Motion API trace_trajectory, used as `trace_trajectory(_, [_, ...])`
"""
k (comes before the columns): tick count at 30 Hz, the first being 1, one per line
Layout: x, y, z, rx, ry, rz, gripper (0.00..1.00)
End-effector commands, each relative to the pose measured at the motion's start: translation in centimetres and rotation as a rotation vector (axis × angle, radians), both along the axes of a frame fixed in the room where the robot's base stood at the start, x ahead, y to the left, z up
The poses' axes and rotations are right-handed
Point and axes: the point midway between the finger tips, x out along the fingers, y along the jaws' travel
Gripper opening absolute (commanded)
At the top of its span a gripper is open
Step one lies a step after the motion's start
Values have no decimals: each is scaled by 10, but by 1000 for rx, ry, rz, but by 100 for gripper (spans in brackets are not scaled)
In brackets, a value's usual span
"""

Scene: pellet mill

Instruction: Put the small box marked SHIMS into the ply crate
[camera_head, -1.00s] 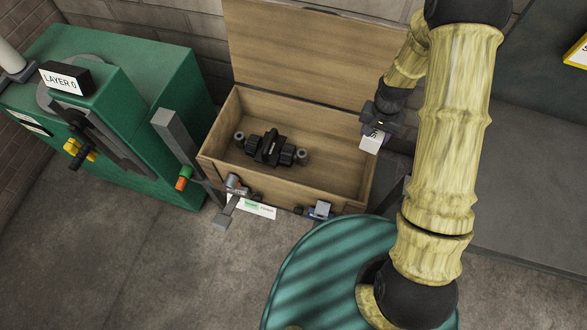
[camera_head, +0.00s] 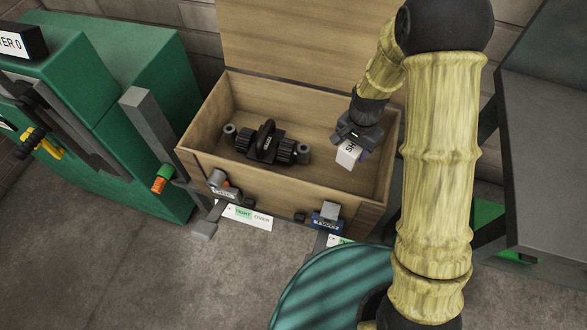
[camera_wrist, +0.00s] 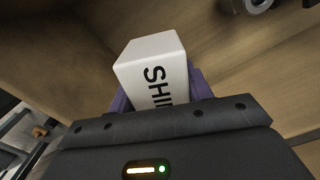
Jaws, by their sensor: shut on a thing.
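The small white box marked SHIMS (camera_head: 348,154) is held in my gripper (camera_head: 354,146), over the right part of the open ply crate (camera_head: 285,181). In the wrist view the white box (camera_wrist: 152,70) sits between purple fingers, with the letters SHI showing and the rest of the word hidden. My gripper (camera_wrist: 158,100) is shut on it. The crate's lid (camera_head: 300,40) stands open at the back. I cannot tell how far the box is above the crate floor.
A black part with rollers (camera_head: 266,145) lies in the crate's left and middle. A green machine (camera_head: 130,80) stands left, a grey table (camera_head: 545,160) right.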

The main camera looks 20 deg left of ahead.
Motion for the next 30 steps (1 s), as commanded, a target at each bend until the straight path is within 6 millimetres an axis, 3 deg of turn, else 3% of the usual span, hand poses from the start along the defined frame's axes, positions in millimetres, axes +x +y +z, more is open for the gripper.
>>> trace_trajectory(17, [-1,2,-6,1,0,-8,18])
trace_trajectory(27, [-1,2,-61,0,2,-8,18])
trace_trajectory(30, [-1,2,-66,1,0,-8,18])
